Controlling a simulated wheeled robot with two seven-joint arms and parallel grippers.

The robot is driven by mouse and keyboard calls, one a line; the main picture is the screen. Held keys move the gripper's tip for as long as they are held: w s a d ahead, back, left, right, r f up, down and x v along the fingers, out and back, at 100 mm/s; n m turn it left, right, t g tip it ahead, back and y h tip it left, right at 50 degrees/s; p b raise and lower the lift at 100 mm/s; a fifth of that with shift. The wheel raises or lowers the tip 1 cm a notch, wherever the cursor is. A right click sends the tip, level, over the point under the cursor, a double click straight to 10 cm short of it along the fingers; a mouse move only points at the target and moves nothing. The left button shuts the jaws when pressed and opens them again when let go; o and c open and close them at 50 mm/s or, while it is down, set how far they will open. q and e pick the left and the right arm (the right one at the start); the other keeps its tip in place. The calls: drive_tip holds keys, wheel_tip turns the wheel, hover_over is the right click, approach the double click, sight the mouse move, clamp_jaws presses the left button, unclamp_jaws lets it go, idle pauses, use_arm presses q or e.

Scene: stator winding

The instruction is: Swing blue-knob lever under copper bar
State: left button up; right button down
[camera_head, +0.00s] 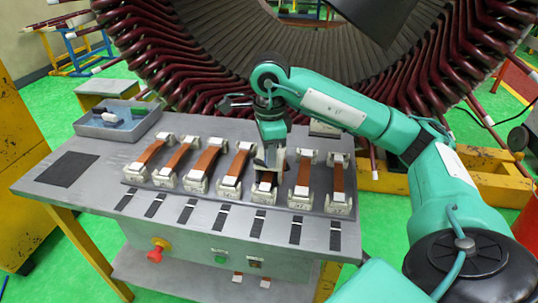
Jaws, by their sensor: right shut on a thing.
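Several copper bars lie side by side in white clamp blocks on the grey bench. My right gripper (268,165) points down from above at the copper bar (265,178) third from the right. I cannot make out the blue-knob lever; the gripper and the blocks cover that spot. The bar's near end shows in front of the fingers. My left gripper is not in view.
A grey tray (118,122) with small objects sits at the bench's back left. A dark pad (67,169) lies at the left. The large stator (320,55) with dark red coils stands close behind. Buttons, one red (155,254), line the bench front.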

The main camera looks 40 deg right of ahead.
idle(0.3)
drive_tip(key=c, duration=1.3)
unclamp_jaws()
drive_tip(key=shift+o, duration=0.2)
